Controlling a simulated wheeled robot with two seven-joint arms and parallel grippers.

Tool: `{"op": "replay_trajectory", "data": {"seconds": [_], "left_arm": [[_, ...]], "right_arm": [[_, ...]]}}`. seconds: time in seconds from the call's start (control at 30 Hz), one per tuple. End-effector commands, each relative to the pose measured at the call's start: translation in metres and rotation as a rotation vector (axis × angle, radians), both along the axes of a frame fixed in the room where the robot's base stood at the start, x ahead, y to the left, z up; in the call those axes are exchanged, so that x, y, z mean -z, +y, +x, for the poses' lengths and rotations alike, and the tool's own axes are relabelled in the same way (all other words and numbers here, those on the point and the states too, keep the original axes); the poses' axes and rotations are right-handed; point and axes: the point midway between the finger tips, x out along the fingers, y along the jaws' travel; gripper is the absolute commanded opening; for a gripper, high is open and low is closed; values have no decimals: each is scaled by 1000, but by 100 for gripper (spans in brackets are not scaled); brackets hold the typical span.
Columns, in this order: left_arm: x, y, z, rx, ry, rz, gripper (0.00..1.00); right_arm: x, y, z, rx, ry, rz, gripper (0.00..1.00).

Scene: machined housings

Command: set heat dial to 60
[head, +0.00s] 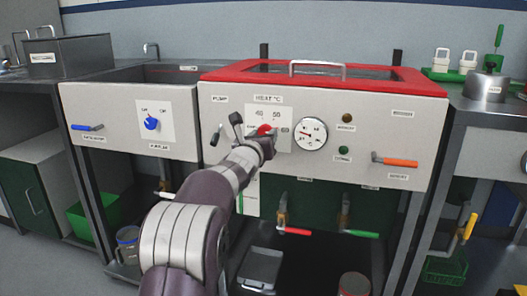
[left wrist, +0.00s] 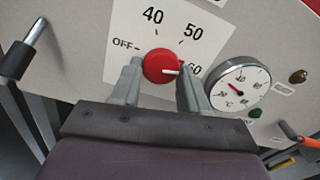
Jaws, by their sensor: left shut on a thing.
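The red heat dial (left wrist: 160,67) sits on a white scale plate (left wrist: 128,18) marked OFF, 40, 50 and 60 in the left wrist view. Its white pointer line points right, toward the 60, which is partly hidden by a finger. My left gripper (left wrist: 157,88) is shut on the dial, one finger on each side. In the head view the dial (head: 265,130) shows just beyond my left gripper (head: 258,138), under the HEAT °C label. My right gripper is not in view.
An orange-handled lever (head: 398,162) is farther right. A pump lever (left wrist: 26,52) stands left of the dial.

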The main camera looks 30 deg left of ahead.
Motion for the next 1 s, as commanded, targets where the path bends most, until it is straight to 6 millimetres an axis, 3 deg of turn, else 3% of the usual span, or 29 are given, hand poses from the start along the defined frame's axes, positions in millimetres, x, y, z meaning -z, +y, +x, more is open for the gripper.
{"op": "replay_trajectory", "data": {"seconds": [0.03, 0.3, 0.97, 1.0], "left_arm": [[7, 0, 0, 0, 7, 26, 14], [5, 1, 0, 0, 39, 145, 14], [1, 1, 0, 0, 50, 193, 14], [1, 1, 0, 0, 50, 193, 57]], "right_arm": [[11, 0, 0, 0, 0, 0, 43], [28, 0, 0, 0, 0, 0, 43], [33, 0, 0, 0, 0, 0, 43], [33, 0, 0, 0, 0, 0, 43]]}}
